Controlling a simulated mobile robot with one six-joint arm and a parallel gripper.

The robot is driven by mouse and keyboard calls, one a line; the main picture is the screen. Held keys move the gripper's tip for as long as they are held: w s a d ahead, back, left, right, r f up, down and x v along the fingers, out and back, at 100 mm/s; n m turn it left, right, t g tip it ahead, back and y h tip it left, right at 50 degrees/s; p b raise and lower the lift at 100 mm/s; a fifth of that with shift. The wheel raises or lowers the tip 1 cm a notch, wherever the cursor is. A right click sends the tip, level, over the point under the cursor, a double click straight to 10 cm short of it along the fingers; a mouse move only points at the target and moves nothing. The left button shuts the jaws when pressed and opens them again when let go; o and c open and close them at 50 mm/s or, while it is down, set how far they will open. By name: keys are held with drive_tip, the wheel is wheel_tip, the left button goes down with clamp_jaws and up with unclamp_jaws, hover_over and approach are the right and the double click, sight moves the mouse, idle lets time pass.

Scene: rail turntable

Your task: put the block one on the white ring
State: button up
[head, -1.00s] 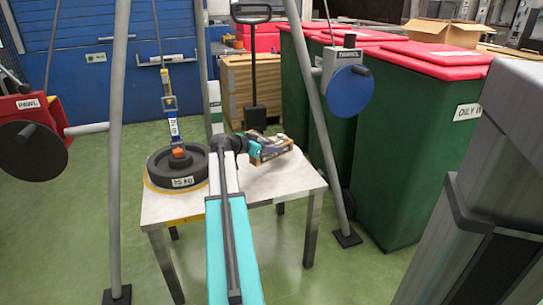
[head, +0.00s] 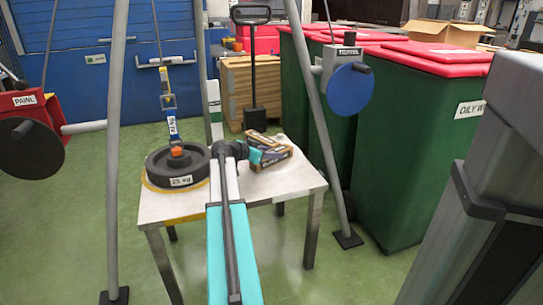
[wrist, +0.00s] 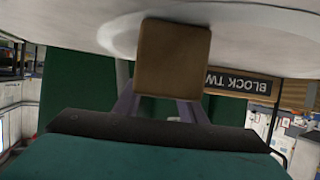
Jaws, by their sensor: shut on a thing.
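My gripper (head: 258,156) reaches over the far right of the table and is shut on a brown block (head: 276,156). In the wrist view the block's plain wooden end (wrist: 172,58) shows between the fingers (wrist: 160,106); no name can be read on it there. The block is at or just above the tabletop; I cannot tell if it touches. Behind it lies another brown block (head: 257,137), labelled "BLOCK TW…" in the wrist view (wrist: 240,82). A pale ring (wrist: 118,38) shows faintly on the tabletop around the held block, partly hidden by it.
A black 25 kg weight (head: 165,168) stands on a yellow ring at the table's left, with a strap above it. The table (head: 295,188) has bare room at front right. Grey frame poles (head: 325,140) and green bins (head: 410,150) stand around.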

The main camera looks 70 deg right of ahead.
drive_tip(key=o, duration=1.3)
drive_tip(key=shift+c, duration=0.2)
drive_tip(key=shift+r, duration=0.15)
drive_tip(key=shift+w+a, duration=0.1)
drive_tip(key=shift+a, duration=0.05)
drive_tip(key=p+v, duration=0.3)
drive_tip(key=v, duration=0.8)
drive_tip(key=shift+w+a+p, duration=0.2)
drive_tip(key=shift+a+p, duration=0.1)
drive_tip(key=shift+p, duration=0.05)
